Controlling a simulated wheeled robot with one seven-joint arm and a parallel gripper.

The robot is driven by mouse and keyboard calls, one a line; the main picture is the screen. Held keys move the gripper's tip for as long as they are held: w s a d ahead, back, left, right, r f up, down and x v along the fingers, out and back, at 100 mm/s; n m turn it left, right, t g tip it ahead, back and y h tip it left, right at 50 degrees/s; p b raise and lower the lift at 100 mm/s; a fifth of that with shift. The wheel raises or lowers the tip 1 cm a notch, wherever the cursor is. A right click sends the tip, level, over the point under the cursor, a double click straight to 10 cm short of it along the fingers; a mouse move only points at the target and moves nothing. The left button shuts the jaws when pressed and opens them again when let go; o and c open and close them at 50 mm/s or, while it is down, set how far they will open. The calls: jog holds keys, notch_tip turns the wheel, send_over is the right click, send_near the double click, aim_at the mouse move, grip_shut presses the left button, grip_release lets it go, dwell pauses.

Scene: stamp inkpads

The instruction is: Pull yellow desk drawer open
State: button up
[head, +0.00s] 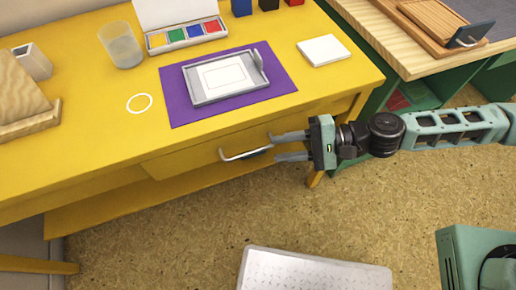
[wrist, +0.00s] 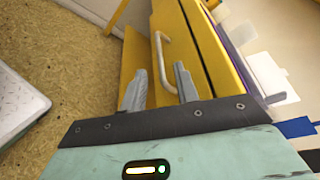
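The yellow desk (head: 90,75) has a yellow drawer (head: 190,160) under its top. The drawer looks shut or nearly shut, with a dark seam above its front in the wrist view. A pale bar handle (head: 233,156) is on the drawer front; it also shows in the wrist view (wrist: 163,52). My gripper (head: 275,147) is at the right end of the handle with its grey fingers spread apart. In the wrist view, the handle's near end lies between the fingers (wrist: 160,78). I cannot tell whether either finger touches it.
A purple mat (head: 180,108) bears a grey tray (head: 200,98). A glass (head: 121,45), a colour inkpad set (head: 187,36) and a white pad (head: 324,50) are also on the desk. A wooden-topped green desk (head: 400,55) stands at right.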

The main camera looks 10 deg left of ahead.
aim_at(256, 152)
jog(key=x, duration=0.6)
jog(key=shift+a, duration=0.15)
jog(key=shift+s, duration=0.1)
grip_shut()
